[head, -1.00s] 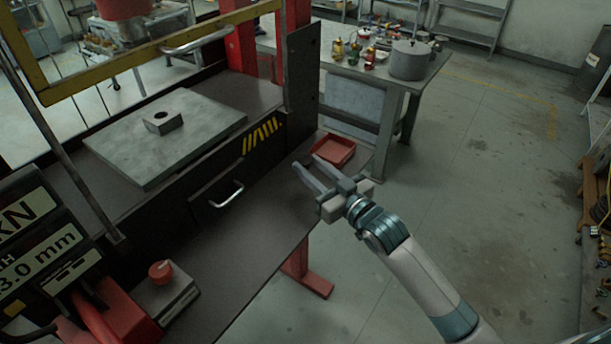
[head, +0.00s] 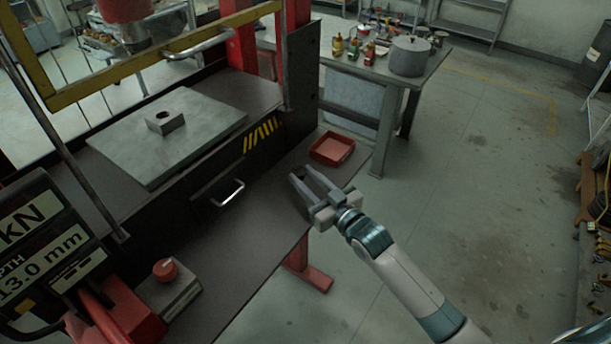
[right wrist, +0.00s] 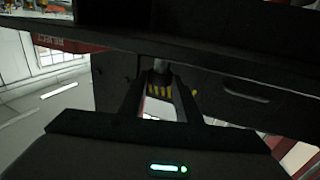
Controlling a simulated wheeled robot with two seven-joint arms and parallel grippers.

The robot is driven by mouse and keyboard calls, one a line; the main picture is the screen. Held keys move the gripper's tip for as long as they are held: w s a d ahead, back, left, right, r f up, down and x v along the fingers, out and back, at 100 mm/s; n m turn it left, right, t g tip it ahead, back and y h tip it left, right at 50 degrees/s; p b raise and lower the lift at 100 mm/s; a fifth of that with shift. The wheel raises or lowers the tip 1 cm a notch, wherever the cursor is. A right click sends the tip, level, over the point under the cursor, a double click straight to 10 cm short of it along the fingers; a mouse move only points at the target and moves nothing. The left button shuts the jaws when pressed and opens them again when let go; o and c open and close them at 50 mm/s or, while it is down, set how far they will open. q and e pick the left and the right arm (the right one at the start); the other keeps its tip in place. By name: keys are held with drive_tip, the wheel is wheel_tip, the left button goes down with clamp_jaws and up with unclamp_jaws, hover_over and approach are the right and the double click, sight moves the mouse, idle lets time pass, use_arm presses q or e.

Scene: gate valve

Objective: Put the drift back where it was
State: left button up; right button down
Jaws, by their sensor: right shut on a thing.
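My right gripper (head: 304,183) is over the front right part of the dark bench, just in front of the red tray. It is shut on a small grey rod, the drift (right wrist: 162,68), whose end shows between the fingertips in the right wrist view. The drift is hard to make out in the head view. The red tray (head: 332,149) sits at the bench's right end and looks empty. A grey block with a hole (head: 165,122) sits on the steel plate (head: 205,118). My left gripper is not in view.
The yellow-framed guard (head: 150,62) stands above the plate. A drawer with a handle (head: 232,192) is in the press front. A box with a red button (head: 165,270) and a display panel (head: 45,250) stand at lower left. The bench between box and gripper is clear.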

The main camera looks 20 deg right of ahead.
drive_tip(key=shift+f, duration=0.1)
drive_tip(key=c, duration=1.3)
unclamp_jaws()
drive_tip(key=b+v, duration=0.3)
drive_tip(key=v, duration=0.9)
drive_tip(key=shift+b, duration=0.35)
